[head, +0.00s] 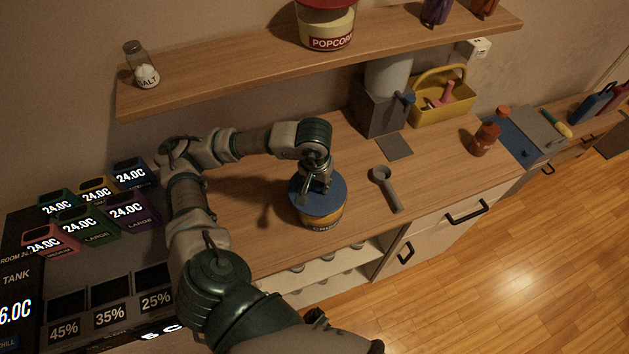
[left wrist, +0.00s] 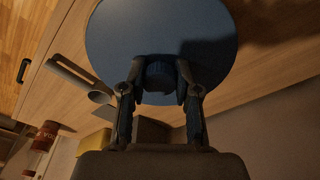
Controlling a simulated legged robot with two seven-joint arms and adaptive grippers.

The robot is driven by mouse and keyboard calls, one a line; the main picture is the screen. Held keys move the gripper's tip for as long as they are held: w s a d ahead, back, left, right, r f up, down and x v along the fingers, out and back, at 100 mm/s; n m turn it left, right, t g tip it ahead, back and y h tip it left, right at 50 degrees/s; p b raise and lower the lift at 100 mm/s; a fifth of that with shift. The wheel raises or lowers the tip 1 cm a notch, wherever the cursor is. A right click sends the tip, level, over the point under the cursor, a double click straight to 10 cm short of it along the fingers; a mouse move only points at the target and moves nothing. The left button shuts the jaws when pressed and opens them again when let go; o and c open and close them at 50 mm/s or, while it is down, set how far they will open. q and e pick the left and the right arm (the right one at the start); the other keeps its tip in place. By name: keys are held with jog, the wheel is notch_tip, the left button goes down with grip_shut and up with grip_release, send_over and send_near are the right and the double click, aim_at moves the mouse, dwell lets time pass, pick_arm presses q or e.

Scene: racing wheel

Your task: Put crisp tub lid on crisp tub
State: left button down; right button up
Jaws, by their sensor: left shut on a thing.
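The crisp tub (head: 321,219) is a yellow-orange tub with dark lettering, standing on the wooden counter. The blue crisp tub lid (head: 305,198) is a round disc at the tub's top; whether it is fully seated or slightly above the rim I cannot tell. My left gripper (head: 318,187) is above the lid and shut on its knob. In the left wrist view the lid (left wrist: 158,35) fills the upper middle, and the fingers of the left gripper (left wrist: 160,80) close around its round knob. The tub is hidden behind the lid there. My right gripper is not in view.
A grey scoop (head: 387,188) lies right of the tub. A grey machine (head: 380,108), a yellow caddy (head: 443,104) and a red-brown jar (head: 486,139) stand further back. A shelf (head: 240,66) with a popcorn tub (head: 327,27) and salt shaker (head: 142,66) hangs above.

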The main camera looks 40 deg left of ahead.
pick_arm(q)
jog(key=shift+d+f, duration=0.3)
jog(key=shift+d, duration=0.15)
jog(key=c, duration=0.8)
grip_release()
jog(key=shift+a, duration=0.1)
jog(key=shift+c, duration=0.2)
jog(key=shift+o, duration=0.4)
jog(key=shift+a, duration=0.45)
jog(key=r, duration=0.7)
jog(key=s+r, duration=0.1)
jog(key=r, duration=0.2)
jog(key=shift+d+r, duration=0.2)
jog(key=shift+d, duration=0.05)
jog(key=shift+a+r, duration=0.25)
jog(key=shift+r, duration=0.35)
jog(key=shift+d, duration=0.1)
